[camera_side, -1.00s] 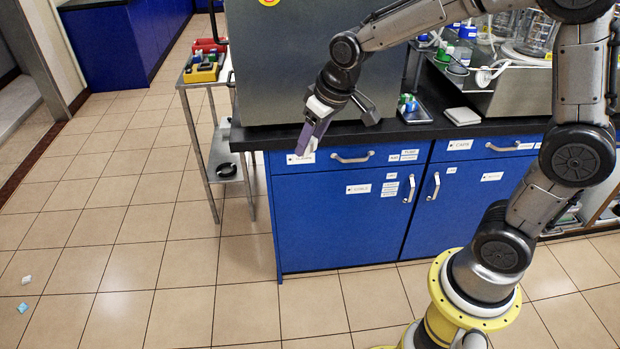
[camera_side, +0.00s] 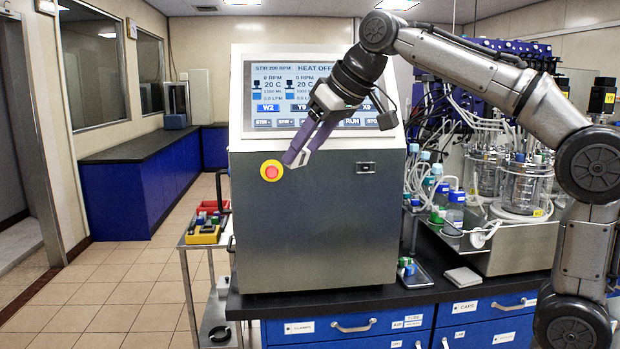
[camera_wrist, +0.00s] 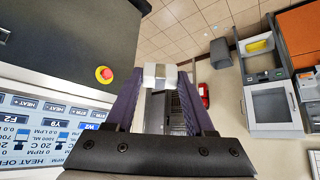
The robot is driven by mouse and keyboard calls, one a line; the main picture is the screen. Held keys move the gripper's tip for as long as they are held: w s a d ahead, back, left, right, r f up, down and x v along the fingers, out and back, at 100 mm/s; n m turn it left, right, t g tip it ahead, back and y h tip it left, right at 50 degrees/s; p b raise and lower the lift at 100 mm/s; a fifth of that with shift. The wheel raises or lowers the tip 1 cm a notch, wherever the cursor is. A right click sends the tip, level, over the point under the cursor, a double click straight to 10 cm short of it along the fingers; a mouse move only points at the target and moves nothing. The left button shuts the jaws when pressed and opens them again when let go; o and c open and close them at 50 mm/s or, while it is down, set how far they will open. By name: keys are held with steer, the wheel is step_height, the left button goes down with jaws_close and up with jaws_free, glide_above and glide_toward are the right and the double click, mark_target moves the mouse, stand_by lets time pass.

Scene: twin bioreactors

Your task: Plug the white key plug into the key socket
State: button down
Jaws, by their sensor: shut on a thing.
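My gripper (camera_side: 297,158) is raised in front of the grey cabinet, its purple fingers pointing down and left near the red button. In the wrist view my gripper (camera_wrist: 160,82) is shut on the white key plug (camera_wrist: 158,76), a small white block with a greyish middle band between the fingertips. In the side view the plug is too small to make out clearly. The key socket (camera_side: 365,168) looks to be the small dark rectangle on the cabinet front, right of and slightly below the fingertips. The plug is apart from it.
A red emergency button (camera_side: 271,171) on a yellow ring sits left of my fingertips. The touchscreen (camera_side: 305,92) is behind my wrist. Glass vessels (camera_side: 525,185) with tubes stand at right. A trolley (camera_side: 203,236) stands at left. The space before the cabinet's lower front is clear.

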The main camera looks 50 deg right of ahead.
steer(key=w+d+t, duration=0.6)
steer(key=w, duration=0.6)
steer(key=s+d+m+h, duration=0.9)
steer(key=s+d+h, duration=0.6)
steer(key=d, duration=0.4)
step_height(320, 180, down, 11)
steer(key=t, duration=0.1)
steer(key=shift+w+d, duration=1.05)
steer(key=shift+w, duration=0.25)
steer(key=shift+w+d, duration=1.05)
steer(key=shift+w, duration=0.25)
steer(key=shift+w+d, duration=0.55)
steer(key=shift+c, duration=1.3)
jaws_free()
steer(key=shift+f, duration=0.1)
